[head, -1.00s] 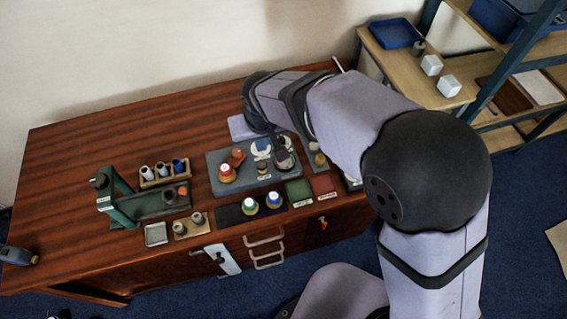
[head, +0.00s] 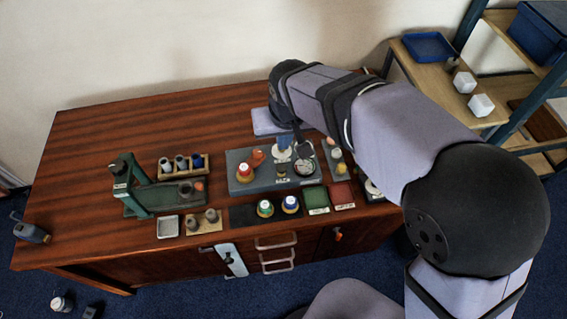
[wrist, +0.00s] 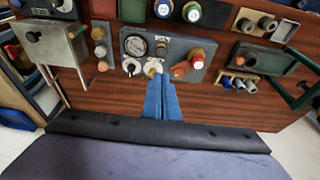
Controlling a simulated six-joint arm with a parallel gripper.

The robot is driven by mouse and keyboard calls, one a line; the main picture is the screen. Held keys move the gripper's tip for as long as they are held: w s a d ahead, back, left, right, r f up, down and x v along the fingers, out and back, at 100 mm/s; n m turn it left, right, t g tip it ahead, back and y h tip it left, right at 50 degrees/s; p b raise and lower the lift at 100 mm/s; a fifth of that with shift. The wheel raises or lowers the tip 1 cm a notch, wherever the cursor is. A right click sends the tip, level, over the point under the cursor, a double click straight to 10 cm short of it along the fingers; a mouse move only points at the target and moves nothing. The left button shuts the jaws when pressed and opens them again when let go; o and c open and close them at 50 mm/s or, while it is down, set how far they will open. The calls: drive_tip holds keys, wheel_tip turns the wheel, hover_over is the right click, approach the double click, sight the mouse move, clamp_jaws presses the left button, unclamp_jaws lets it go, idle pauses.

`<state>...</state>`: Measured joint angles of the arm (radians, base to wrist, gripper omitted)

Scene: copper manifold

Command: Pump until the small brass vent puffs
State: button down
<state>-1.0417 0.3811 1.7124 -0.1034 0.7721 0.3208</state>
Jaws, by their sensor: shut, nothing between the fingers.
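The grey manifold panel (head: 240,188) lies on the wooden bench. In the wrist view my gripper (wrist: 157,76) shows two blue fingers, shut with nothing between them. The fingertips are at a white round knob (wrist: 152,68) at the panel's near edge; I cannot tell whether they touch it. In the head view the blue fingers (head: 282,143) are above the same white knob (head: 281,156). A small brass piece (wrist: 162,47), possibly the vent, stands in the panel's middle. No puff shows. A round gauge (wrist: 134,45) is beside it. I cannot identify the pump for certain.
A red-and-white cap (wrist: 196,63) and an orange piece (wrist: 180,71) stand close beside the fingers. Green (head: 265,208) and blue (head: 290,204) caps stand in front. A green stand (head: 132,190) is at the left. The back left of the bench is clear.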

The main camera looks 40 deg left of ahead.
drive_tip(key=p, duration=0.3)
hover_over(281, 166)
drive_tip(key=f, duration=0.8)
drive_tip(key=d+f, duration=0.1)
drive_tip(key=f, duration=0.3)
drive_tip(key=shift+s, duration=0.4)
drive_tip(key=shift+a+f, duration=0.1)
drive_tip(key=shift+f, duration=0.65)
